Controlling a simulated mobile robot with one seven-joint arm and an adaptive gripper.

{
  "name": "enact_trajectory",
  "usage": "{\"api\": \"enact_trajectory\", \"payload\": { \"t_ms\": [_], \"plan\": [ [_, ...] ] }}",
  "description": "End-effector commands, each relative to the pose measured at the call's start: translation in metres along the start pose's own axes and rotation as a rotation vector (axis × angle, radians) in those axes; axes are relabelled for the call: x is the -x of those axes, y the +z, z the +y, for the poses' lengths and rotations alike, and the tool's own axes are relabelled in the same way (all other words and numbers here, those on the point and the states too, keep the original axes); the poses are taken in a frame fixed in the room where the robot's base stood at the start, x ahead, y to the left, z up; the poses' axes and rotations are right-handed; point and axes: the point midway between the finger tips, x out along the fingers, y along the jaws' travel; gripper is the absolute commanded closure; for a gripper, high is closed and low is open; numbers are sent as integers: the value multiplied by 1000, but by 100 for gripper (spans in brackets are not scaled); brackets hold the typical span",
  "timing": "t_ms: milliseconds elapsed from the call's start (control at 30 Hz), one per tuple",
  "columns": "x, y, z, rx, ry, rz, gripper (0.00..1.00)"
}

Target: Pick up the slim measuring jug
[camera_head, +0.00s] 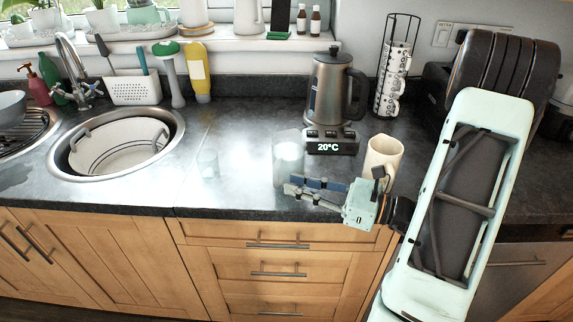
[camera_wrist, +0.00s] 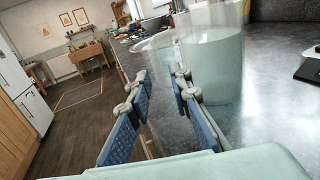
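A tall clear container (camera_head: 288,160) with whitish contents stands upright on the dark worktop, near its front edge. It looks most like the slim measuring jug, though I see no markings. It also shows large in the wrist view (camera_wrist: 213,65), beyond and to the right of the fingers. My gripper (camera_head: 290,188) is just in front of its base in the head view.
A beige mug (camera_head: 383,157) stands right of the container, close behind my wrist. A kettle (camera_head: 331,88) sits behind on a base reading 20°C. A cup rack (camera_head: 392,75) is back right.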

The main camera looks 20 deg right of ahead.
Motion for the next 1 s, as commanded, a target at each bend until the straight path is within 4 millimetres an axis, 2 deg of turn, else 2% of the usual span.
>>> {"api": "enact_trajectory", "payload": {
  "t_ms": [167, 433, 567, 767, 933, 1000],
  "plan": [
    [-13, -1, 1, 0, 2, 1, 81],
    [-52, -4, 4, 0, 3, 1, 81],
    [-58, -5, 4, 1, 1, 1, 81],
    [-58, -5, 4, 1, 0, 2, 81],
    [-58, -5, 3, 1, 0, 2, 100],
    [-58, -5, 3, 1, 0, 2, 100]
  ]
}}
